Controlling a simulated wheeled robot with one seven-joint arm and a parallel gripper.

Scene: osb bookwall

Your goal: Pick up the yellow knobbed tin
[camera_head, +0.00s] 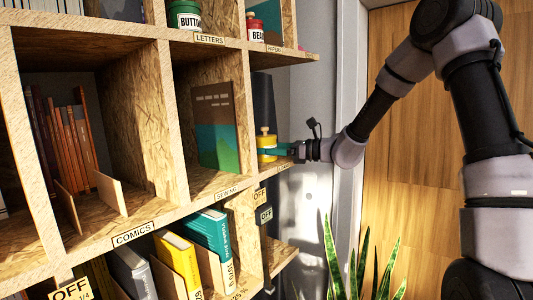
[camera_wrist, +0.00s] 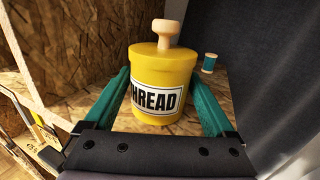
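The yellow knobbed tin (camera_wrist: 160,75) stands upright on a small chipboard shelf, with a pale wooden knob on its lid and a label reading "HREAD" in view. In the head view the tin (camera_head: 266,142) sits at the right end of the shelf wall, beside the upright panel. My gripper (camera_wrist: 155,100) is open, with its two teal fingers on either side of the tin's lower body. A gap shows at the right finger; whether the left finger touches cannot be told. In the head view my gripper (camera_head: 278,152) reaches in from the right.
A small teal spool (camera_wrist: 209,63) stands behind the tin to the right. A green book (camera_head: 215,130) leans in the compartment left of the tin. A red tin (camera_head: 255,28) stands on the shelf above. A spiky plant (camera_head: 360,262) stands below my arm.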

